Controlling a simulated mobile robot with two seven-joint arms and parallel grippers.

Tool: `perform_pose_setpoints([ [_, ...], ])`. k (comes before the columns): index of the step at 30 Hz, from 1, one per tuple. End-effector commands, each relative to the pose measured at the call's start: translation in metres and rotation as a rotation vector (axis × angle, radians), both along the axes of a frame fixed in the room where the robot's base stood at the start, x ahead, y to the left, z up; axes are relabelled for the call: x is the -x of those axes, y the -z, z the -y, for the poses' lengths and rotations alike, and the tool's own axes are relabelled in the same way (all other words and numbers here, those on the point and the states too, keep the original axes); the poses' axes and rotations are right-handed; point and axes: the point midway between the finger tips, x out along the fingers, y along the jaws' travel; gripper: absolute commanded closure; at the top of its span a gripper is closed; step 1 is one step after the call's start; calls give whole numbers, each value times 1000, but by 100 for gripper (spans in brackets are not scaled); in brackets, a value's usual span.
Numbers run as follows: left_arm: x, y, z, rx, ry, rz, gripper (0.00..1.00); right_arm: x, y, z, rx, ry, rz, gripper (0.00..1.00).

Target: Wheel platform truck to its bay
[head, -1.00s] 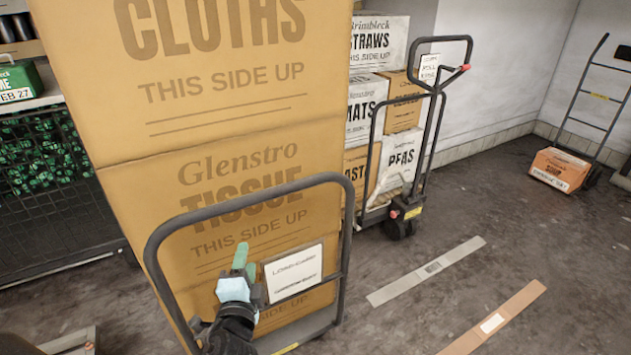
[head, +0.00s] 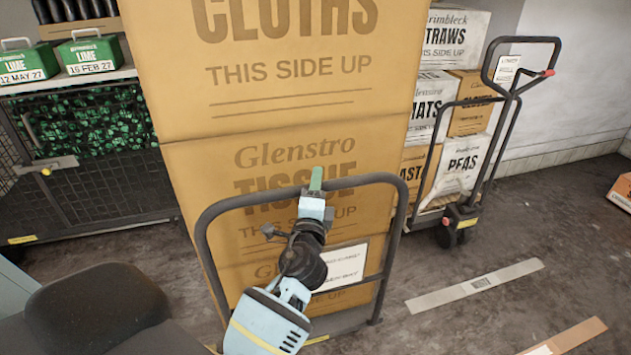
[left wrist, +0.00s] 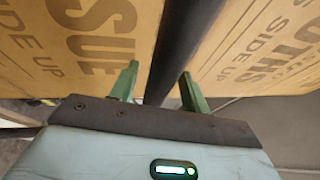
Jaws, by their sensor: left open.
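The platform truck shows its dark tubular push handle (head: 396,235) in front of me, with a white label (head: 343,266) hung on it. It carries a tall stack of brown cartons (head: 280,110) marked CLOTHS and TISSUE, which fills the middle of the head view. My left gripper (head: 316,180) is at the handle's top bar, its green fingers open. In the left wrist view the dark bar (left wrist: 180,50) passes between the two spread fingers (left wrist: 158,85); I cannot tell whether they touch it. The truck's deck is mostly hidden. My right gripper is not in view.
A second loaded truck (head: 468,210) with STRAWS, PEAS and other boxes stands behind right. A mesh cage (head: 100,190) with green LIME boxes (head: 90,52) is at left.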

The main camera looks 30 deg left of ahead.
Motion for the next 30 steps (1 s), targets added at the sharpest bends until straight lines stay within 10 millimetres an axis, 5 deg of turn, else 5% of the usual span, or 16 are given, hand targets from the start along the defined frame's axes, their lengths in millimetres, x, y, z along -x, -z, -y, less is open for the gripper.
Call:
perform_pose_setpoints([
  [14,-13,-1,-7,1,0,-2,53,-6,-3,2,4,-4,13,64],
  [24,-13,-1,-7,1,0,-2,98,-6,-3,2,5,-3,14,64],
  [30,-13,-1,-7,1,0,-2,100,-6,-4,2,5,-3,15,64],
])
